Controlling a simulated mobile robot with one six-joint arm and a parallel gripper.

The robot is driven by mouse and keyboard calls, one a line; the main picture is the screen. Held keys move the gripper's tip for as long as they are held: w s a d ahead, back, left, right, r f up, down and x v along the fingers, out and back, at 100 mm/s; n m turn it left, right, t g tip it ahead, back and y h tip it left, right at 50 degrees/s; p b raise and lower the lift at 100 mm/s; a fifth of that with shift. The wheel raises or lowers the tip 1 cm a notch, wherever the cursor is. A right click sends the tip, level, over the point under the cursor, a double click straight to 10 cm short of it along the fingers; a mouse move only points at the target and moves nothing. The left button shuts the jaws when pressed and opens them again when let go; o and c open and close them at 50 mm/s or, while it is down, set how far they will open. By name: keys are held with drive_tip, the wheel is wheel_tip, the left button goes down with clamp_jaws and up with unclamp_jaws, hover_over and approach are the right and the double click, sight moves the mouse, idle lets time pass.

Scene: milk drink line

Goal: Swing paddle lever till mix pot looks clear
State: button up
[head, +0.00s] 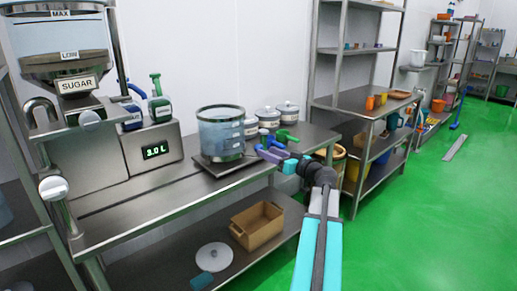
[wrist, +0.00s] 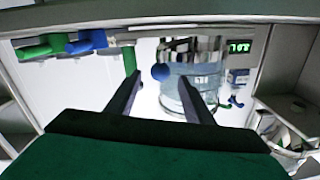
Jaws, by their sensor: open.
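The mix pot (head: 221,133) is a see-through vessel with pale blue contents and level marks, standing on a dark plate on the steel bench. It also shows behind my fingers in the wrist view (wrist: 198,72). My gripper (head: 267,150) is open just to the right of the pot. In the wrist view a round blue knob (wrist: 160,73), perhaps the paddle lever's end, appears between my open fingertips; I cannot tell whether they touch it. The lever's shaft is not clearly visible. How evenly mixed the contents are is hard to tell.
A green handle (wrist: 130,58) is close to my left finger in the wrist view. Lidded jars (head: 288,110) stand behind. The green floor (head: 420,220) at right is open.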

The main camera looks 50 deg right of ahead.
drive_tip(key=shift+w, duration=3.1)
clamp_jaws()
